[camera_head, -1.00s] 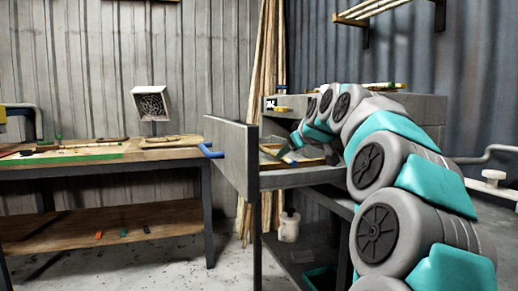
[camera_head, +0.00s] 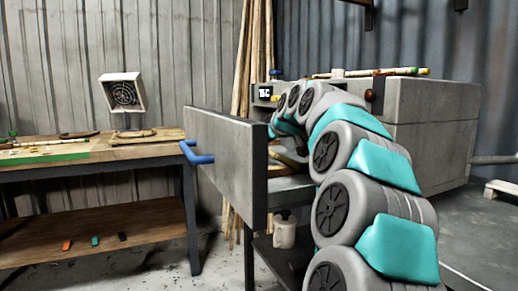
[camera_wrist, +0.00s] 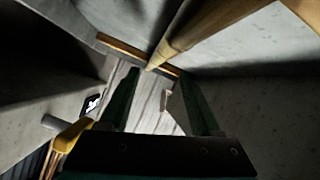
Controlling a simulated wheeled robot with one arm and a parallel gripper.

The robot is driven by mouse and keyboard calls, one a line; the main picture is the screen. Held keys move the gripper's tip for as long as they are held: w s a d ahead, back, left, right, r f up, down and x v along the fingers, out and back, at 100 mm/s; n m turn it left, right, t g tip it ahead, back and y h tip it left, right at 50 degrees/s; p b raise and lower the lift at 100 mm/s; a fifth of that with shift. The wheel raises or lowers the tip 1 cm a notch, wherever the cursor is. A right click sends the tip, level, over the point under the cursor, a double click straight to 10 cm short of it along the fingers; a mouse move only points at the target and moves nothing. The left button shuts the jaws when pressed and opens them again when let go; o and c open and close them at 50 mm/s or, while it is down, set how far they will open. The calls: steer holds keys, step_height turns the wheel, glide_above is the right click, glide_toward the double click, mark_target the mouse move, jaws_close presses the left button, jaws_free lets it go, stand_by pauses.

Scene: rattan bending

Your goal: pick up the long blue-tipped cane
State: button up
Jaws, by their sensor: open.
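My gripper (camera_wrist: 160,80) is open in the wrist view, with two dark green fingers apart and nothing between them. A thick tan cane (camera_wrist: 205,28) crosses the top of the wrist view, beyond the fingertips and apart from them. No blue tip shows on it, so I cannot tell whether it is the long blue-tipped cane. In the head view my arm reaches into the grey box (camera_head: 430,150), and my gripper is hidden behind its open door (camera_head: 225,155). A bit of tan wood (camera_head: 290,158) shows inside the box.
The door has a blue handle (camera_head: 196,153). Several colour-tipped canes (camera_head: 385,72) lie on the box top. A workbench (camera_head: 150,147) stands at left, tall canes (camera_head: 250,60) lean behind, and a white jug (camera_head: 284,232) is below. Grey walls close in around my gripper in the wrist view.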

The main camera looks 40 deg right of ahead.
steer(key=x, duration=0.3)
steer(key=p+x, duration=0.1)
steer(key=x, duration=0.1)
steer(key=shift+d+r, duration=0.15)
steer(key=shift+d, duration=0.1)
steer(key=shift+s, duration=0.1)
jaws_close()
